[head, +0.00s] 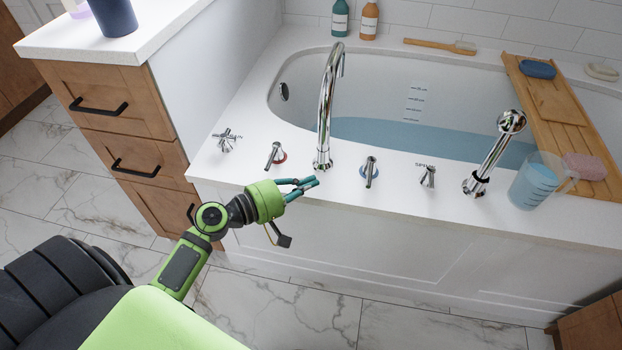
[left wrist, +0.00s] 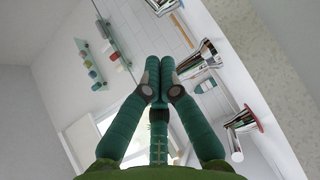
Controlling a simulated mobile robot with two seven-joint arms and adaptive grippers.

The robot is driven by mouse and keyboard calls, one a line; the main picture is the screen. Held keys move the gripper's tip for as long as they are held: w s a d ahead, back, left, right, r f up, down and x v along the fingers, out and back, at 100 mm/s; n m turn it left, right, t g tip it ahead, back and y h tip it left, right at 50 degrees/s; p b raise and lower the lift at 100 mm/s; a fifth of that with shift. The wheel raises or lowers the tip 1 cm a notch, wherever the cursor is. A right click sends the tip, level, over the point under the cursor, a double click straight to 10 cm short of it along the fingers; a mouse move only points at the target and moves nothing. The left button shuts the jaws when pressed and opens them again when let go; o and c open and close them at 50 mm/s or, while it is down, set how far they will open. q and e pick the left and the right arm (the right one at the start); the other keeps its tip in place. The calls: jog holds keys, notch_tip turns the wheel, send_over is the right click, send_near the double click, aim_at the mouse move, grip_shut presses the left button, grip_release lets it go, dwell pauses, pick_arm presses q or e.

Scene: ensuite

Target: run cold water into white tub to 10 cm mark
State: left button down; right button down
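The white tub (head: 300,100) holds blue water (head: 440,137). A scale (head: 413,100) of dark marks is on its inner far wall; the water surface lies around its lower end, and the figures are too small to read. The tall chrome spout (head: 326,100) shows no visible stream. A lever with a red ring (head: 275,155) stands left of the spout, and a lever with a blue ring (head: 369,170) stands right of it. My left gripper (head: 314,182) is at the deck's front edge near the spout base, apart from both levers. Its fingertips meet, empty, in the left wrist view (left wrist: 160,78).
A cross handle (head: 227,139), a small diverter (head: 428,176) and a hand shower (head: 495,150) also stand on the deck. A clear jug (head: 533,185) stands at right by a wooden bath tray (head: 540,70). A drawer cabinet (head: 120,110) is at left.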

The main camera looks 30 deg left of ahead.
pick_arm(q)
jog(key=x, duration=0.7)
jog(key=shift+w+d, duration=0.15)
jog(key=shift+w, duration=0.1)
jog(key=shift+w+d+f+p, duration=0.15)
jog(key=shift+w+d, duration=0.05)
jog(key=shift+d, duration=0.4)
jog(key=shift+w+d+f+p, duration=0.15)
jog(key=shift+w+d, duration=0.05)
jog(key=shift+d, duration=0.4)
jog(key=shift+w+d+f, duration=0.15)
jog(key=shift+d, duration=0.55)
pick_arm(e)
jog(key=shift+s+f, duration=0.1)
jog(key=shift+f, duration=0.4)
